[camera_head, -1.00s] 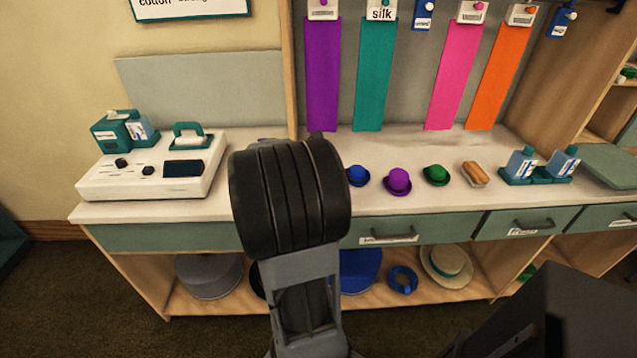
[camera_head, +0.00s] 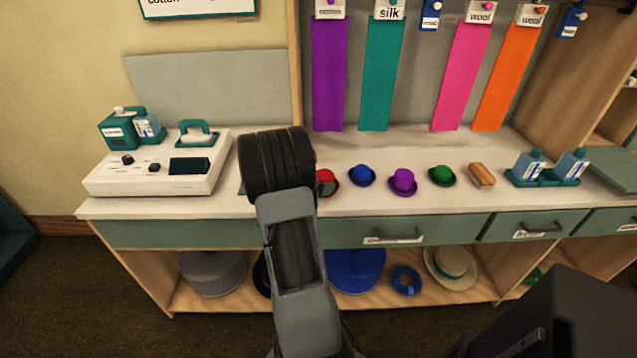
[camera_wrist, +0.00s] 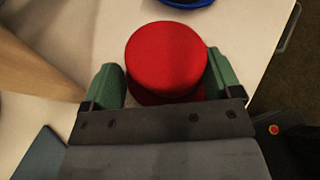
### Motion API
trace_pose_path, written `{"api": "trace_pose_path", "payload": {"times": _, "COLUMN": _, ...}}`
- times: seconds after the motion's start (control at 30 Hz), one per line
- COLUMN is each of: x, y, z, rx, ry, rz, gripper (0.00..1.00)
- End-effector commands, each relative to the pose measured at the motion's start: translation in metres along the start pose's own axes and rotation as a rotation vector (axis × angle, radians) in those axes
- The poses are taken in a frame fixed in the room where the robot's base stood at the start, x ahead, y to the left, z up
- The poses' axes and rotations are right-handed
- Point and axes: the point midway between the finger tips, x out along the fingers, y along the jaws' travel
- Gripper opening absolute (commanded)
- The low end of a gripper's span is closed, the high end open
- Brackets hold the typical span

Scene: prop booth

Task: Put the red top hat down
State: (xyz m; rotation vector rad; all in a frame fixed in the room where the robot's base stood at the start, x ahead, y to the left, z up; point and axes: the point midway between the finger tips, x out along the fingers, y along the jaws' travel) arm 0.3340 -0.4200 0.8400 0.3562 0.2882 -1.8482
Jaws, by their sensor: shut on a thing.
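The red top hat (camera_wrist: 166,60) sits between the green fingertips of my gripper (camera_wrist: 164,85) in the wrist view, with a finger on each side of it. In the head view part of the red hat (camera_head: 327,182) shows at the right edge of my arm, low over or on the pale counter (camera_head: 350,207). I cannot tell whether its brim touches the counter. My arm hides the fingers and the rest of the hat in the head view.
Blue (camera_head: 362,175), purple (camera_head: 402,181) and green (camera_head: 441,175) small hats stand in a row to the right, then a brush (camera_head: 481,174) and bottles (camera_head: 528,166). A white device (camera_head: 158,172) stands at left. Drawers (camera_head: 400,229) run along the counter front.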

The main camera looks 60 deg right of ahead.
Motion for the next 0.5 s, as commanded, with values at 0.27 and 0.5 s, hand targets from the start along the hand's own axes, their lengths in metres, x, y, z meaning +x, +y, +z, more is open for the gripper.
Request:
{"api": "trace_pose_path", "payload": {"times": 0.27, "x": 0.0014, "y": 0.0, "z": -0.0029, "rx": 0.001, "ry": -0.001, "rz": 0.001, "gripper": 0.62}}
{"api": "trace_pose_path", "payload": {"times": 0.5, "x": 0.0023, "y": -0.0001, "z": -0.0051, "rx": 0.001, "ry": -0.001, "rz": 0.0, "gripper": 0.89}}
